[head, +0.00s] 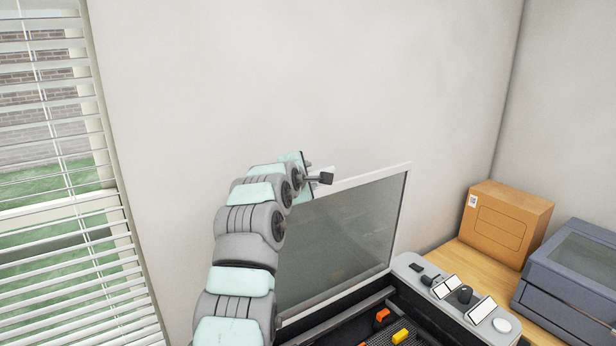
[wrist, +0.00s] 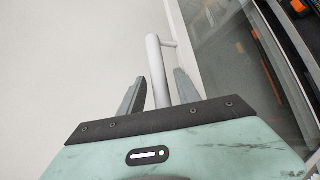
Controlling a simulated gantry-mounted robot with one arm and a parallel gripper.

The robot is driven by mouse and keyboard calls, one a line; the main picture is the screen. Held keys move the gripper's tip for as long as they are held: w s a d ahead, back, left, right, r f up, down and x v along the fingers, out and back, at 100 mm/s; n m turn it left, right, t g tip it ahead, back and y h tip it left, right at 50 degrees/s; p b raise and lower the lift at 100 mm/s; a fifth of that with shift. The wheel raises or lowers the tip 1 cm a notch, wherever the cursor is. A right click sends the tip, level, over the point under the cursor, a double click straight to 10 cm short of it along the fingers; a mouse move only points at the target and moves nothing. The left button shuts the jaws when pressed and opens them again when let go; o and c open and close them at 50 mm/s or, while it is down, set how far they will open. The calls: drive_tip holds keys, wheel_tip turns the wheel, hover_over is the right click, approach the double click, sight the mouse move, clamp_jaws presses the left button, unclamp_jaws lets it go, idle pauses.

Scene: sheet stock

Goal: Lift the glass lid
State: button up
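The glass lid (head: 345,235) stands raised, steeply tilted, above the open bed of the machine. It has a pale frame and dark see-through glass, and its pane also shows at the right of the wrist view (wrist: 235,70). A grey bar handle (wrist: 156,68) runs along outside the lid's frame, with a short peg toward it. In the wrist view my gripper (wrist: 160,75) has its two fingers on either side of the bar, with gaps showing between. In the head view my gripper is mostly hidden behind my wrist, near the lid's top left corner.
The machine's bed holds orange (head: 382,314) and yellow (head: 400,336) pieces. A control panel (head: 455,297) with a knob and small screens lies to its right. A cardboard box (head: 507,222) and a grey-blue case (head: 570,285) stand farther right. A wall is behind, window blinds (head: 60,180) at left.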

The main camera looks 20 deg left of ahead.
drive_tip(key=b+v, duration=0.3)
drive_tip(key=v, duration=0.7)
drive_tip(key=shift+s, duration=0.4)
